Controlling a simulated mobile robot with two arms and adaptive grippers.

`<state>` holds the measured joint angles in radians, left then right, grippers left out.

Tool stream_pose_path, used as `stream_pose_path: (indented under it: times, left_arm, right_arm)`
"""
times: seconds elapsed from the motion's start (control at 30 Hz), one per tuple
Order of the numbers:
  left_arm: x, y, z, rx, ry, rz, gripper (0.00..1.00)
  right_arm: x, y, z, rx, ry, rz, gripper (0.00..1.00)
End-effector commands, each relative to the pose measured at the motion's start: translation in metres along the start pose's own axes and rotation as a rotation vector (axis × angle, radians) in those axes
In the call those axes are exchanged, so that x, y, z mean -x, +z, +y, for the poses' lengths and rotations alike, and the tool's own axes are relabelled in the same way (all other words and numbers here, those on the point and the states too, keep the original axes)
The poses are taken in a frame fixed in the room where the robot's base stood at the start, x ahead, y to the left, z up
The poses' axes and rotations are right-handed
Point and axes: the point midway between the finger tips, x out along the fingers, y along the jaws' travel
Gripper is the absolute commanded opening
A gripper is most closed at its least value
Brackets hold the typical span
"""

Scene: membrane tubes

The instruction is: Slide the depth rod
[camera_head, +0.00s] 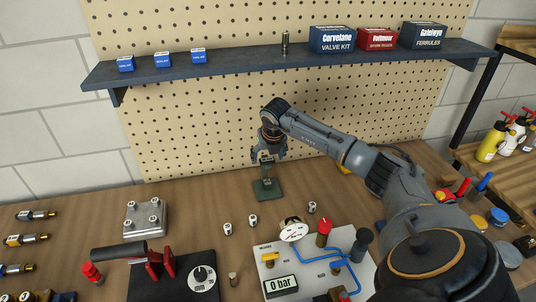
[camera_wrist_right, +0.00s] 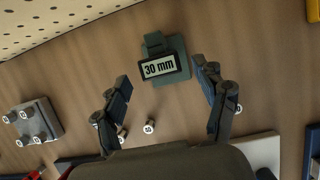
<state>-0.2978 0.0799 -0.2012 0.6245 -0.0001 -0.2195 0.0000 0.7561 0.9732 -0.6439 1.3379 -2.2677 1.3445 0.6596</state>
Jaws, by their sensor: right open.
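A small dark green gauge (camera_head: 266,189) stands on the bench below the pegboard. In the right wrist view its display (camera_wrist_right: 159,68) reads "30 mm", with the green body (camera_wrist_right: 176,47) behind it. My right gripper (camera_head: 268,157) is above the gauge in the head view and overlaps its upper part. In the wrist view the fingers of my right gripper (camera_wrist_right: 161,78) are spread wide, one on either side of the display, with nothing between them that I see held. I cannot make out the depth rod separately. My left gripper is not in view.
A metal block with studs (camera_head: 147,219) stands to the left. Several small fittings (camera_head: 252,220) lie in front of the gauge. A shelf (camera_head: 250,62) hangs above.

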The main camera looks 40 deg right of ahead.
Motion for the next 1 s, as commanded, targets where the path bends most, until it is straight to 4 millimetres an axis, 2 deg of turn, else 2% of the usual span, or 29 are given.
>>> stream_pose_path:
  times: [0.13,0.37,0.47,0.73,0.87,1.0]
  left_arm:
    - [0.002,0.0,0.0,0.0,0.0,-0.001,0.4]
    - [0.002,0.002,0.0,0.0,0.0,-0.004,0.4]
    - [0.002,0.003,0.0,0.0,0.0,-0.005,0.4]
    - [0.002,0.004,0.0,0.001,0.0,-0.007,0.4]
    - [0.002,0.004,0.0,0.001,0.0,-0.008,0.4]
    - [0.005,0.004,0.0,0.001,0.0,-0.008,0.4]
  right_arm:
    - [-0.007,-0.001,0.0,0.001,0.0,0.002,0.72]
    - [-0.008,-0.001,0.0,0.001,0.0,0.001,0.72]
    - [-0.008,-0.001,0.0,0.001,0.0,0.001,0.55]
    - [-0.007,0.0,0.0,0.001,0.0,0.0,0.0]
    - [-0.005,0.001,0.0,0.0,0.0,-0.001,0.0]
    - [0.01,0.008,-0.001,0.0,-0.001,-0.004,0.0]
